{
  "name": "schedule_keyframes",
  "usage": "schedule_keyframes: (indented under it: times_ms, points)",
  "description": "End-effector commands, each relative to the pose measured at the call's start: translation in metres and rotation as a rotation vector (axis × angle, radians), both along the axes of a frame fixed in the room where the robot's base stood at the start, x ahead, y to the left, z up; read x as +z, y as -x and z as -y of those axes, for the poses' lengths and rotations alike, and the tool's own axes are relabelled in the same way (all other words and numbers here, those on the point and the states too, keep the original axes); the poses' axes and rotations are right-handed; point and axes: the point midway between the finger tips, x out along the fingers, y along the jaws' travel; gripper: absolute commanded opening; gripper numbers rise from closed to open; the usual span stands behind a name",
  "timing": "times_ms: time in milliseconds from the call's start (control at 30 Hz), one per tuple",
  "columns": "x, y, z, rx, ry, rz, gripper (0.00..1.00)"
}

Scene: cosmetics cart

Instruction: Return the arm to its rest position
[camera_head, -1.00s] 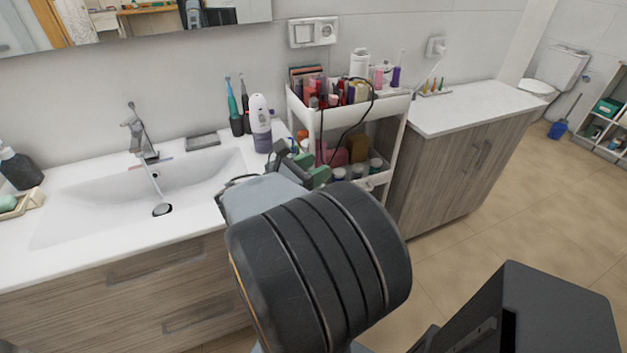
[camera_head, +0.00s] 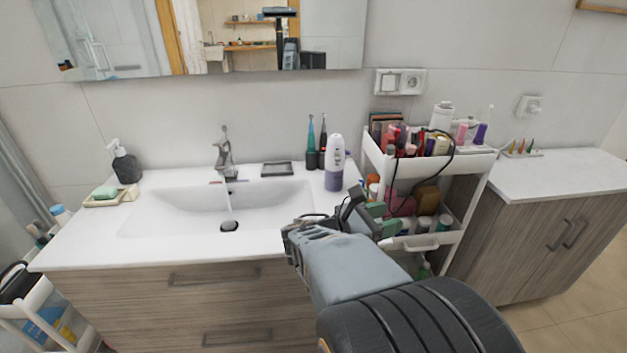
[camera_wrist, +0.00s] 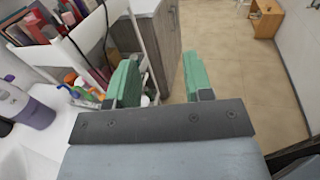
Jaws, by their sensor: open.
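My gripper (camera_head: 382,216) is in front of the white cosmetics cart (camera_head: 482,162), near the right end of the sink counter. My grey arm reaches up to it from the lower right. In the wrist view my gripper (camera_wrist: 163,85) shows two green fingers spread apart, with nothing between them but a cabinet side and the floor beyond. The cart also shows in the wrist view (camera_wrist: 56,56), to the left of the fingers. In the head view my arm and gripper hide part of the cart's lower tier.
A purple and white bottle (camera_head: 334,165) stands on the counter by two dark electric toothbrushes. The sink (camera_head: 180,215) has its faucet (camera_head: 224,155) at the back. A wooden cabinet (camera_head: 550,240) stands right of the cart. Open floor (camera_wrist: 222,62) lies beyond the fingers.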

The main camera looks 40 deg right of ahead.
Motion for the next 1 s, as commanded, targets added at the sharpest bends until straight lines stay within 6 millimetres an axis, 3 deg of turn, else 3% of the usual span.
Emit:
schedule_keyframes:
  times_ms: [267, 367, 467, 567, 700, 867, 1000]
  points:
    - [-0.001, -0.001, 0.000, 0.005, 0.009, 0.035, 0.47]
    - [-0.020, 0.001, -0.001, -0.016, -0.043, 0.189, 0.47]
    - [-0.052, 0.004, -0.012, -0.105, -0.155, 0.434, 0.47]
    - [-0.080, -0.004, -0.038, -0.224, -0.289, 0.739, 0.47]
    - [-0.104, -0.034, -0.092, -0.420, -0.489, 1.148, 0.47]
    - [-0.101, -0.076, -0.162, -0.658, -0.720, 1.492, 0.47]
    - [-0.081, -0.101, -0.218, -0.821, -0.915, 1.643, 0.47]
